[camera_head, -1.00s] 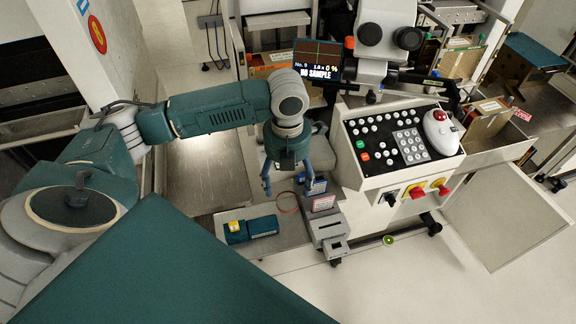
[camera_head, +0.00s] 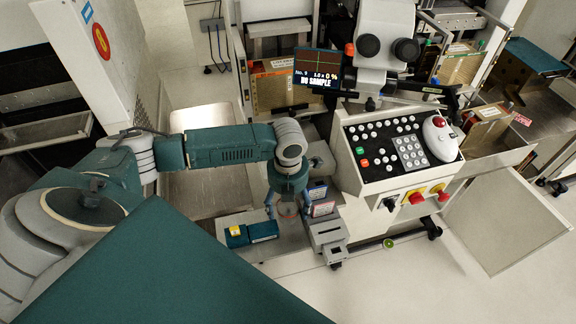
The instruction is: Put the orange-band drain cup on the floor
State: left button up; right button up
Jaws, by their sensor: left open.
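The orange-band drain cup (camera_head: 288,209) is a small, see-through round shape with a faint reddish rim. It stands on the grey bench surface, left of the small grey block-shaped unit. My left gripper (camera_head: 287,211) points down over it, open, with one finger at the cup's left and one at its right. The gripper body hides part of the cup, and I cannot tell whether the fingers touch it. The pale floor (camera_head: 400,290) shows in front of the bench and machine. My right gripper is not in view.
A teal box with a yellow part (camera_head: 250,233) lies just left of the cup. Small blue and red-white cards (camera_head: 322,208) and a grey unit (camera_head: 328,236) stand close right. The control console (camera_head: 400,150) is further right. A green round thing (camera_head: 388,243) is low by the machine.

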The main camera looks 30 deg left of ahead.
aim_at(288, 206)
pick_arm(q)
jog(key=c, duration=1.3)
jog(key=shift+r, duration=0.1)
notch_tip(288, 206, up, 20)
jog(key=b, duration=0.1)
jog(key=s+d+r+n, duration=0.1)
jog(key=s+d+n, duration=0.1)
jog(key=n, duration=0.9)
jog(key=s+d+n, duration=0.3)
jog(key=d+n, duration=0.1)
jog(key=n, duration=0.8)
jog(key=s+d+r+n, duration=0.1)
jog(key=s+d+n, duration=0.2)
jog(key=n, duration=0.9)
jog(key=shift+d+r, duration=0.1)
jog(key=shift+r, duration=0.2)
